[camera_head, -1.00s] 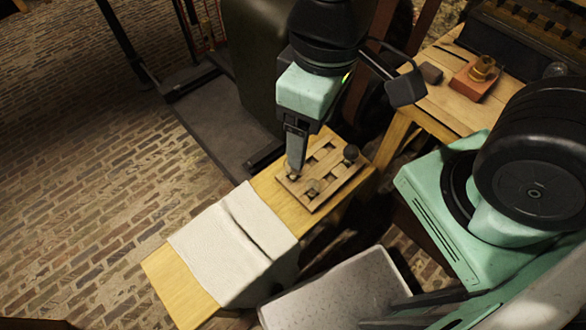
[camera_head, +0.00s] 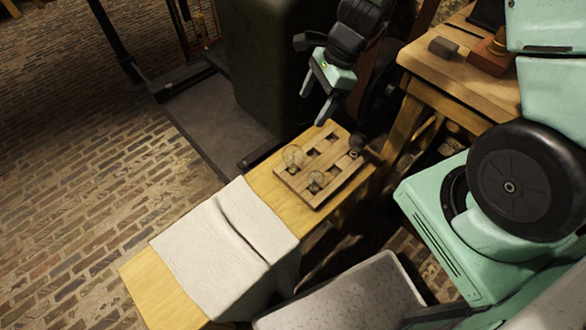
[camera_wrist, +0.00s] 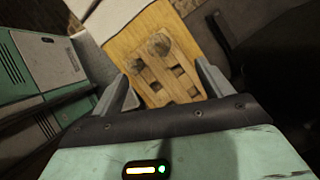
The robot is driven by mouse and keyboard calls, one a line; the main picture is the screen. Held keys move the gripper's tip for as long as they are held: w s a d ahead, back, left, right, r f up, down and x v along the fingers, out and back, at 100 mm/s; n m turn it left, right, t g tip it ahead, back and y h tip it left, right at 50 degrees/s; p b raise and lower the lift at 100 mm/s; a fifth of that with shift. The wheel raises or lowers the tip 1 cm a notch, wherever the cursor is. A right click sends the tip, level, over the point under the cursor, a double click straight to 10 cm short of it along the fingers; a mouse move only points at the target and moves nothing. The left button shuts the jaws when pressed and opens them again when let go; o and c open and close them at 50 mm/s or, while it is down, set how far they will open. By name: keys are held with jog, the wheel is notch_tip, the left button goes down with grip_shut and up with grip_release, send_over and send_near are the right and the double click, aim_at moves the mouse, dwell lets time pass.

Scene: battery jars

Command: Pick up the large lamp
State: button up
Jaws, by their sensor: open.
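Two clear glass lamps stand in a slotted wooden rack (camera_head: 335,182) on a narrow wooden bench. The larger round lamp (camera_head: 293,156) is at the rack's left side; the smaller lamp (camera_head: 317,181) is toward its front. In the wrist view the large lamp (camera_wrist: 160,43) appears as a blurry rounded shape toward the far end of the rack (camera_wrist: 168,88). My gripper (camera_head: 312,109) is open and empty, above and behind the rack, apart from both lamps. In the wrist view the rack lies between my two fingers (camera_wrist: 165,84).
A dark round object (camera_head: 356,142) sits at the rack's right corner. A white cloth (camera_head: 215,245) drapes over the bench's near part. A workbench (camera_head: 455,75) with a small dark block (camera_head: 443,47) stands at the back right. A large dark green body (camera_head: 275,70) stands behind.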

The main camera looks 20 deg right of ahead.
aim_at(294, 147)
jog(key=b+x, duration=0.2)
jog(key=x, duration=0.4)
jog(key=b+x, duration=0.3)
jog(key=x, duration=0.3)
jog(key=shift+d+f, duration=0.2)
jog(key=b+x, duration=0.2)
jog(key=x, duration=0.1)
jog(key=b+x, duration=0.1)
jog(key=x, duration=0.1)
jog(key=shift+s+f+b, duration=0.2)
jog(key=shift+s+b, duration=0.15)
jog(key=shift+s, duration=0.05)
jog(key=shift+r, duration=0.1)
jog(key=c, duration=1.1)
